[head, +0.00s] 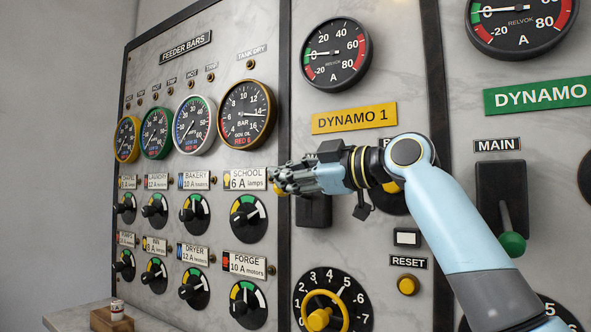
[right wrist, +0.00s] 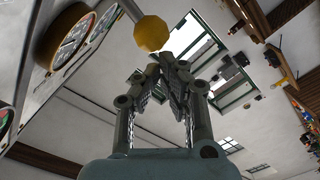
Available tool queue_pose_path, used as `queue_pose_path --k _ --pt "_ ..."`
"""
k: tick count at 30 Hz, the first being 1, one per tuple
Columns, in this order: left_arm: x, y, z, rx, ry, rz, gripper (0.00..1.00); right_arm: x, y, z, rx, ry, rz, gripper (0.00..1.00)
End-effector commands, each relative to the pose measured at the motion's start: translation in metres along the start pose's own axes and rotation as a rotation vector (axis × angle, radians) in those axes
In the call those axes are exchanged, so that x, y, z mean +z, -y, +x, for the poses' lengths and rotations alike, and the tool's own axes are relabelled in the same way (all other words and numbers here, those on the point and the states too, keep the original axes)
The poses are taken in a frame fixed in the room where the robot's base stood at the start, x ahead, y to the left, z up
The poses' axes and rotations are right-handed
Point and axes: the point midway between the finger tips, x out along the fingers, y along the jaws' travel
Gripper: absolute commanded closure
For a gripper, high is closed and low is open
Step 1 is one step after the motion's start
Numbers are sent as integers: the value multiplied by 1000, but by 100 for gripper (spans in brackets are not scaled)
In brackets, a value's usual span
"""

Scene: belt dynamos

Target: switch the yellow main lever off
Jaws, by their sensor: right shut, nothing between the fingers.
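The yellow main lever belongs to the DYNAMO 1 panel. Its round yellow knob (right wrist: 152,33) shows large in the right wrist view, on a pale rod, just beyond my fingertips. In the head view only a sliver of yellow shows behind the fingertips; the rod is hidden. The lever's dark base plate (head: 314,211) shows below my gripper. My right gripper (head: 284,180) is shut and empty, pointing left in front of the plate; its closed fingers also show in the right wrist view (right wrist: 172,70). I cannot tell whether they touch the knob. My left gripper is out of view.
A green lever (head: 513,243) hangs down under a MAIN label at right. Below my gripper are a yellow handwheel (head: 325,312) and a yellow reset button (head: 407,285). Feeder knobs (head: 248,219) and gauges (head: 247,114) stand to the left. A small wooden block (head: 111,320) sits on a ledge.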

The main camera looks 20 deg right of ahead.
Motion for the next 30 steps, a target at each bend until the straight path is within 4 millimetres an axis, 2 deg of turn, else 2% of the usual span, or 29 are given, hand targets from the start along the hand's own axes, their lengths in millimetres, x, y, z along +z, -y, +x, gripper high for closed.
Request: queue_pose_path --k 1,3,9,15,17,30 --pt "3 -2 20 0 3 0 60 12 14 1 2 1 -42 100" --pt "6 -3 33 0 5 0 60 17 22 2 6 1 -107 100" --pt "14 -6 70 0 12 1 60 34 42 2 15 2 -293 100" --pt "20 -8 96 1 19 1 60 50 55 3 24 2 -451 100" --pt "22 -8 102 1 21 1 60 54 57 3 26 2 -490 100" --pt "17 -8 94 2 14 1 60 47 51 1 30 5 -494 100"
